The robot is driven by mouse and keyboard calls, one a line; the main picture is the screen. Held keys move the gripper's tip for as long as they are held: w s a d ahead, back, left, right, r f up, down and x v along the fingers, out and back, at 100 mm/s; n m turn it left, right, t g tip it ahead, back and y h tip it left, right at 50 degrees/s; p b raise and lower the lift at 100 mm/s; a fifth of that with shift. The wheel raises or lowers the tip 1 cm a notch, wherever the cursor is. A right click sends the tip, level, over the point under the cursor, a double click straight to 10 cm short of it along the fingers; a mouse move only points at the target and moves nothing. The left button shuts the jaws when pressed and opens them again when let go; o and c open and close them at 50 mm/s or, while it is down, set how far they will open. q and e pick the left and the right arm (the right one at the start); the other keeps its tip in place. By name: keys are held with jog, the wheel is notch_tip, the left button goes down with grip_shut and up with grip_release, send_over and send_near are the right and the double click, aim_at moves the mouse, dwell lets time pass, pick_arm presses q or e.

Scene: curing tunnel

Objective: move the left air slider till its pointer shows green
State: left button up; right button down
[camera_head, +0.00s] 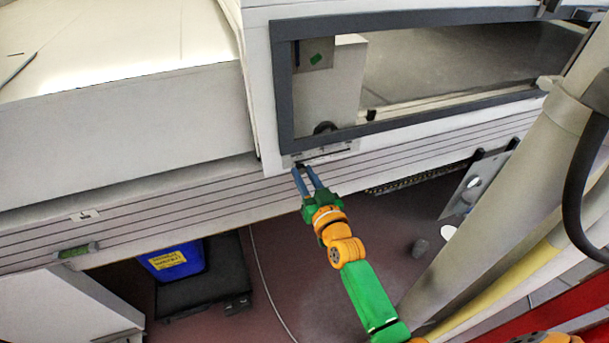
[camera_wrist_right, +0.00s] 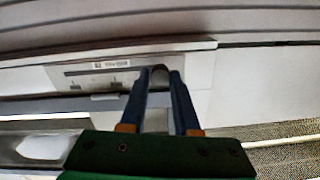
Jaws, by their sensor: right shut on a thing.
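The air slider's pale plate (camera_head: 335,153) sits on the front rail under the left end of the dark-framed window. It also shows in the right wrist view (camera_wrist_right: 140,84), with a thin dark slot and a small printed label (camera_wrist_right: 112,64). My right gripper (camera_head: 302,168) reaches up to the left end of this plate. In the right wrist view its blue fingers (camera_wrist_right: 160,76) are shut on the slider's small dark knob (camera_wrist_right: 159,70). I cannot make out the pointer or its colour. My left gripper is not in view.
A dark-framed window (camera_head: 284,90) stands above the rail, with a small green mark (camera_head: 316,59) behind it. A blue bin (camera_head: 172,262) stands low at the left. A pale thick post (camera_head: 500,200) rises at the right. Open floor lies below the rail.

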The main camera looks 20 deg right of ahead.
dwell(0.3)
jog(key=shift+d, duration=1.8)
jog(key=c, duration=0.6)
grip_release()
jog(key=shift+w, duration=0.1)
send_near(310, 159)
jog(key=shift+s, duration=1.15)
jog(key=shift+w, duration=0.1)
